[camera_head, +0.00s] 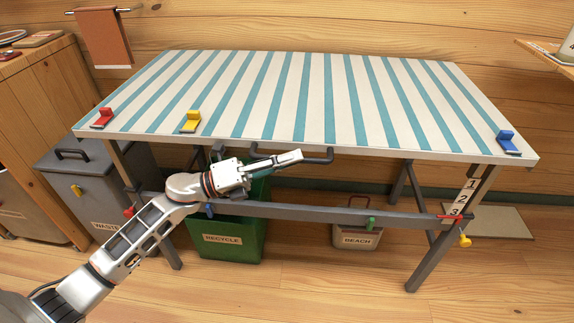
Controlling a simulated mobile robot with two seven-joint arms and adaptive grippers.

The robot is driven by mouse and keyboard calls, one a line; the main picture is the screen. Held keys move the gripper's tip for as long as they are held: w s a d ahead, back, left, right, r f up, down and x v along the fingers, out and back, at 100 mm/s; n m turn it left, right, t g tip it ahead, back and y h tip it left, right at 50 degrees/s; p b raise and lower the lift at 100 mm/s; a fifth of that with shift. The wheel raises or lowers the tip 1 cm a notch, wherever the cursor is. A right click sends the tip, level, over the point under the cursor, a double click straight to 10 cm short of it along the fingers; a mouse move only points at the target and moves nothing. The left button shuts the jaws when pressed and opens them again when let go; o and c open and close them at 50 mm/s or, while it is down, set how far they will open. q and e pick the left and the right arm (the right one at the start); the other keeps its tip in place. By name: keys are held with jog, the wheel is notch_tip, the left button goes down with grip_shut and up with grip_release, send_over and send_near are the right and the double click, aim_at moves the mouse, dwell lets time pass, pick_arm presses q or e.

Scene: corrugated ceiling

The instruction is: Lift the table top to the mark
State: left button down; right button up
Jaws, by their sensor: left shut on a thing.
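The table top (318,95) has blue-green and white stripes and stands level on grey folding legs. A dark bar handle (320,160) runs below its front edge. My left gripper (292,158) is at the handle, shut on it; its fingers hide part of the bar. A white scale (464,196) with the numbers 1, 2 and 3 runs down the right front leg. A red pointer (450,216) lies at the 3, at the scale's lower end. My right gripper is not in view.
Red (103,118), yellow (191,122) and blue (507,142) clips sit on the table's front edge. A grey crossbar (310,213) with a green knob (370,223) runs below. A green recycle bin (228,240), a grey waste bin (88,190) and a beach box (356,238) stand around.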

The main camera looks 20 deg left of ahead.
pick_arm(q)
jog(key=shift+w+a+r, duration=0.1)
jog(key=shift+r, duration=0.55)
jog(key=c, duration=2.1)
grip_release()
jog(key=shift+f, duration=0.4)
jog(key=v, duration=1.2)
jog(key=shift+r, duration=0.15)
